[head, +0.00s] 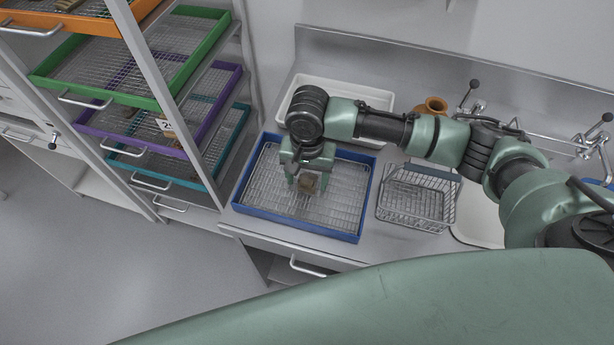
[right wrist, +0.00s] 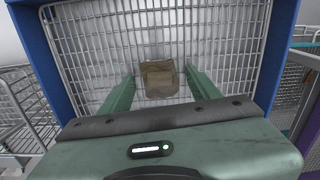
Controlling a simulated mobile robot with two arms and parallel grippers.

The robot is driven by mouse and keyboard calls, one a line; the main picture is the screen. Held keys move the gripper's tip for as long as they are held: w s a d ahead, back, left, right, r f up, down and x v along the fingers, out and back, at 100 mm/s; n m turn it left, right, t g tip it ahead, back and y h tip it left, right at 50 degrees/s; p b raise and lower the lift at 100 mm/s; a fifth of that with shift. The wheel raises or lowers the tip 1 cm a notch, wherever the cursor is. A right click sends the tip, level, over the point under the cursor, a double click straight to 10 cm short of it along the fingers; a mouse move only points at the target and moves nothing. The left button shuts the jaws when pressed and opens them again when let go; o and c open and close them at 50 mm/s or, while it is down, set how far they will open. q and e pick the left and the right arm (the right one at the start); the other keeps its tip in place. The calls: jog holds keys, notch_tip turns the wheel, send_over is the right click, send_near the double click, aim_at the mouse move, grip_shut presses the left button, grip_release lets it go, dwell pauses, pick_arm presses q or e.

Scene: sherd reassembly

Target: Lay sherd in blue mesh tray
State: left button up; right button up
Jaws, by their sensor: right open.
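A brown sherd (head: 308,184) is at the blue mesh tray (head: 247,212), near the tray's middle. In the right wrist view the sherd (right wrist: 159,79) shows against the wire mesh, between and just beyond the fingertips. My right gripper (head: 306,183) is over the tray, pointing down, with its fingers apart on either side of the sherd. In the right wrist view the fingers (right wrist: 158,88) stand clear of the sherd, with a gap on each side. The sherd appears to rest on the mesh. My left gripper is not in view.
A wire basket (head: 416,200) stands to the right of the tray. A white basin (head: 350,92) is behind it, and an orange pot (head: 431,106) stands farther right. A rack with orange, green (head: 150,103), purple and teal mesh trays is at the left.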

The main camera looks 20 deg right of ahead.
aim_at(308, 182)
notch_tip(308, 182, up, 12)
jog(key=b, duration=0.1)
jog(key=shift+r, duration=0.15)
jog(key=shift+s, duration=0.1)
dwell(0.5)
